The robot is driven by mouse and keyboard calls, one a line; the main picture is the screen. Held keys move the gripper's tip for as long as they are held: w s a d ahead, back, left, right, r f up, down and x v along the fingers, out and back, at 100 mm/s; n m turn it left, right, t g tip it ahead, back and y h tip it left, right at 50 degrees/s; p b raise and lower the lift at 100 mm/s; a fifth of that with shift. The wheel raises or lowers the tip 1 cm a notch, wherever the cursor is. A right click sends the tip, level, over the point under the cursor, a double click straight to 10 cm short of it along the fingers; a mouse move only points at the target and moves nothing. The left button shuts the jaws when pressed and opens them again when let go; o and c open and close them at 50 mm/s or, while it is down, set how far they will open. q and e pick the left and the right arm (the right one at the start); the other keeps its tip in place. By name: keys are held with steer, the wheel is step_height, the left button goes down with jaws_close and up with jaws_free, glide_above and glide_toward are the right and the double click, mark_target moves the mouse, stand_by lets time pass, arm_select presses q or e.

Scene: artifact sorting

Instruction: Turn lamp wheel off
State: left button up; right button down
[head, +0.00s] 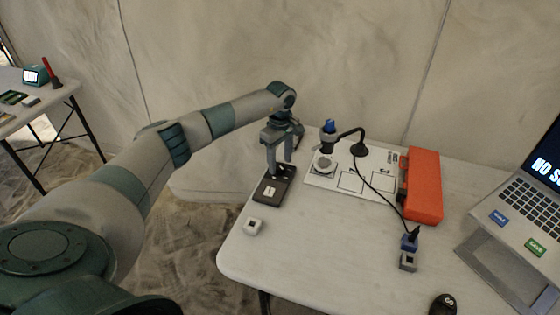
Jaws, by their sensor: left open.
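I cannot make out a lamp wheel for certain. A dark flat box (266,195) with a pale marking lies left of the board. My left gripper (281,168) is open, pointing down at the far end of this box. Its fingers hide part of the box, and I cannot tell whether they touch it. My right gripper is not in view.
The white board (377,183) has outlined squares. An orange case (422,185) stands at its right. A black cable runs to a blue and grey block (409,250).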

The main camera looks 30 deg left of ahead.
arm_select(q)
steer(key=shift+f, duration=0.65)
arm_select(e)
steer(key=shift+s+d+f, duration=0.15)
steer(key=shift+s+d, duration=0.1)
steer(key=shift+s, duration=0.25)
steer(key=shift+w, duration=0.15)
arm_select(q)
steer(key=c, duration=1.1)
steer(key=shift+o, duration=0.2)
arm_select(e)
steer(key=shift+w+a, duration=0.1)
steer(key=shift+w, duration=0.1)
